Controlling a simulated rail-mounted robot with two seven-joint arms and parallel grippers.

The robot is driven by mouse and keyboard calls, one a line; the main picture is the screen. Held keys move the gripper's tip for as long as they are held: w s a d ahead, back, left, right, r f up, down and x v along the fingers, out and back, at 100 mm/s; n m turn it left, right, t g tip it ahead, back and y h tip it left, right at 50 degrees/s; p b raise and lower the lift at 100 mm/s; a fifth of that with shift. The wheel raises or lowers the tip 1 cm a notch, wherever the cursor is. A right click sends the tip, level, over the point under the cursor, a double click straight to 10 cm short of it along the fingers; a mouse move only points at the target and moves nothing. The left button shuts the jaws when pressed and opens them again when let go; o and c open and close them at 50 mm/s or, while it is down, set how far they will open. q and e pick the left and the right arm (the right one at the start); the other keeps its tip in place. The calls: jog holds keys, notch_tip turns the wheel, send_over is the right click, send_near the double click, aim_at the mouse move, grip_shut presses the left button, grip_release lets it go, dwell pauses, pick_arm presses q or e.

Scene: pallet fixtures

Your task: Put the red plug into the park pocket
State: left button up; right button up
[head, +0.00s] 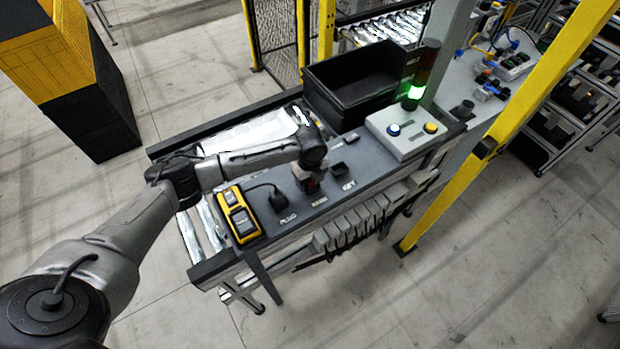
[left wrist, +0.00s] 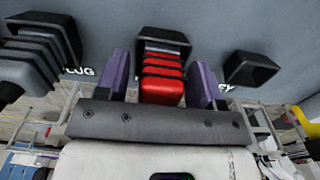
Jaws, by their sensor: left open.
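The red plug (left wrist: 162,90) stands in the mouth of the middle black pocket (left wrist: 163,36) in the left wrist view, its ribbed red body showing. This is likely the park pocket; its label is too small to read in the head view and hidden in the wrist view. My left gripper (head: 310,183) is over this pocket. In the wrist view its purple fingers (left wrist: 161,72) are open, one on each side of the red plug, with gaps between. In the head view the hand mostly hides the plug. My right gripper is not in view.
A black plug (head: 278,197) with a cable sits to the left, by the PLUG label. An empty pocket (head: 339,169) is to the right, by the KEY label. A yellow device (head: 238,215), a black bin (head: 350,85) and a button box (head: 408,131) stand around on the bench.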

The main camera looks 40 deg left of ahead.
pick_arm(q)
notch_tip(320, 180, up, 12)
jog(key=shift+r, duration=0.15)
dwell(0.6)
jog(key=s+d+f+n+t+h, duration=0.2)
jog(key=s+d+f+n, duration=0.4)
jog(key=s+d+f, duration=0.8)
jog(key=s+a+r+n+t+y, duration=0.1)
jog(key=s+a+n, duration=0.1)
jog(key=s+n, duration=1.1)
jog(key=s, duration=0.5)
jog(key=shift+s+r+n+t+y, duration=0.2)
jog(key=shift+n+t+y, duration=0.1)
jog(key=shift+y, duration=0.1)
jog(key=shift+a+r, duration=0.1)
jog(key=shift+r, duration=0.05)
